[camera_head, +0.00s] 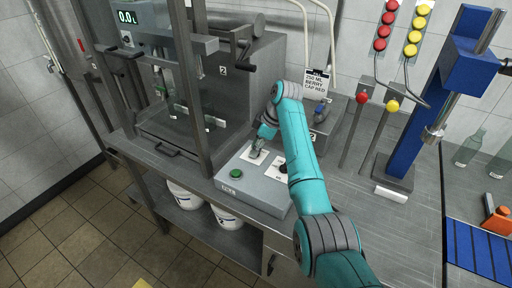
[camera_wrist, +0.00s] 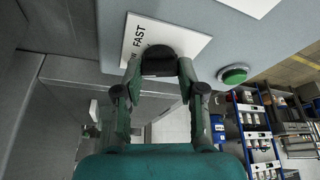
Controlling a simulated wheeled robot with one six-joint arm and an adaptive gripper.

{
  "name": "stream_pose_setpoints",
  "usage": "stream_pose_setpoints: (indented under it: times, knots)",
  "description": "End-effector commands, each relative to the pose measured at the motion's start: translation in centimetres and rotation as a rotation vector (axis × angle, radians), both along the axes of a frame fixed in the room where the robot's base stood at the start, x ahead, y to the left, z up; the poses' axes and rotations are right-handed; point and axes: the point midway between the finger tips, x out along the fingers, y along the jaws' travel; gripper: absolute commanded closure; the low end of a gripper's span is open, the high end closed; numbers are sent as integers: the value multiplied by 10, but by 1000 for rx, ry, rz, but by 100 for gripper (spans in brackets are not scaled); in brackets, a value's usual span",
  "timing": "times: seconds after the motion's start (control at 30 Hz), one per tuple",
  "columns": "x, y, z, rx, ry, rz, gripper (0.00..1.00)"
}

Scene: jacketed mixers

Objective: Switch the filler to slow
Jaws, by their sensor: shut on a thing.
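The filler's control box (camera_head: 262,192) is a grey box on the steel bench. It has a green button (camera_head: 235,173) and two white label plates with knobs. My gripper (camera_head: 257,148) reaches down to the left plate (camera_head: 247,158). In the wrist view my gripper (camera_wrist: 158,72) is shut on a black selector knob (camera_wrist: 158,54) on a white label (camera_wrist: 190,42). "FAST" is readable there, and the end of another word, "OW", shows beside the left finger. The knob's pointing direction is hidden by the fingers. The green button (camera_wrist: 234,75) is to the right.
The filler frame (camera_head: 183,70) with a "0.0 L" display (camera_head: 127,17) stands behind left. A sign (camera_head: 317,82) reads 250 ML BERRY CAP RED. The second knob (camera_head: 283,168) sits close to my arm. A blue capper stand (camera_head: 395,150) is to the right.

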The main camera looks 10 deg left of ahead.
Motion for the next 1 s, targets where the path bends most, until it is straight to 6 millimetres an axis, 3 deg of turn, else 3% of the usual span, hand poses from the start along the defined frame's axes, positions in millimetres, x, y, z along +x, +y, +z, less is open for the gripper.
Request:
stream_pose_setpoints:
  times: [0.4,1.0]
  knots:
    - [1,0,-1,-2,2,215,95]
    - [1,-1,-1,-2,1,256,95]
